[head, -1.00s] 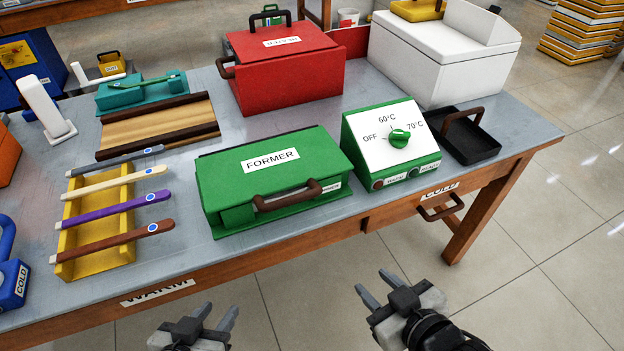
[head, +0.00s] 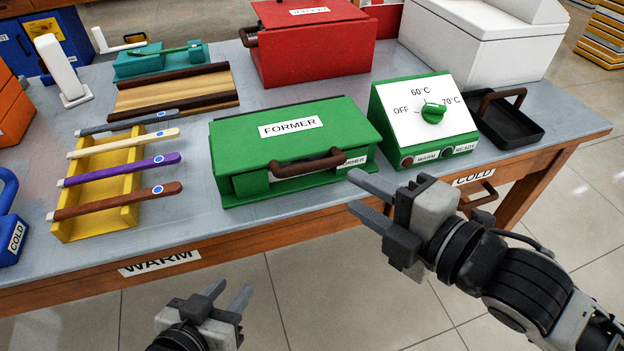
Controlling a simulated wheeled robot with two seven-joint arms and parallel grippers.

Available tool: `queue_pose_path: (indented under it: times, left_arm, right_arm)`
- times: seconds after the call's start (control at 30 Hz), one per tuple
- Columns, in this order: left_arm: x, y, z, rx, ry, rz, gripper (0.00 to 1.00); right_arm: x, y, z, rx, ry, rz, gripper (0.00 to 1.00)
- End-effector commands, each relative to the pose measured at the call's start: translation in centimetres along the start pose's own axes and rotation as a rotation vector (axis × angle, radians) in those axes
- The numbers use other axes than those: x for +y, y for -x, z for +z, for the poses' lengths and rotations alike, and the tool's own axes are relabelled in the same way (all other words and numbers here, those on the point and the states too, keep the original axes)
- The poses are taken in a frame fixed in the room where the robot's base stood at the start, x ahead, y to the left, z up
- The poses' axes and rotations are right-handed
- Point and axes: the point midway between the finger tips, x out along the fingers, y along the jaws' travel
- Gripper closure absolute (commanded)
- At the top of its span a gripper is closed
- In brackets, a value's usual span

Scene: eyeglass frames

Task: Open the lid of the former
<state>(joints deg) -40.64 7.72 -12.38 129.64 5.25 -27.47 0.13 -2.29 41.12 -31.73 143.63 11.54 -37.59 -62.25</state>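The green former (head: 240,148) stands on the table with its lid shut. A white label reading FORMER is on the lid. A brown handle (head: 308,164) sits at the lid's front edge. My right gripper (head: 367,202) is open and empty, to the right of the handle and near the table's front edge, its fingers pointing left toward the former. It is apart from the handle in the picture. My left gripper (head: 228,300) is open and empty, low in front of the table, below the former in the picture.
A green control box (head: 450,123) with a dial stands right of the former, beside a black tray (head: 527,132). A yellow rack (head: 95,225) with several coloured sticks is on the left. A red box (head: 320,60) and a white box (head: 480,45) stand behind.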

Motion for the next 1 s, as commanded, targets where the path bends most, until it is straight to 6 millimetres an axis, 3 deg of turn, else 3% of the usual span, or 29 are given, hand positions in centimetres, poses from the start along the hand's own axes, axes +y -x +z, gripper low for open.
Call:
queue_pose_path:
  times: [0.3, 0.5, 0.93, 0.97, 1.0]
  left_arm:
    - [0.2, 0.4, -0.1, 0.006, -0.005, 0.007, 0.64]
    - [0.2, 0.3, 0.2, 0.002, -0.007, 0.008, 0.64]
    - [0.3, 0.3, 0.3, 0.001, -0.008, 0.009, 0.64]
    - [0.3, 0.3, 0.3, 0.001, -0.008, 0.009, 0.64]
    - [0.3, 0.3, 0.3, 0.001, -0.008, 0.009, 0.64]
  right_arm:
    - [0.1, -6.9, 0.0, 0.001, -0.004, 0.003, 0.64]
    - [0.0, -9.7, 0.0, 0.001, -0.003, 0.0, 0.64]
    - [0.0, -10.8, 0.0, 0.001, -0.001, -0.001, 0.64]
    - [0.0, -10.8, 0.0, 0.001, -0.002, -0.001, 0.67]
    - [0.0, -10.8, 0.0, 0.001, -0.002, -0.001, 0.78]
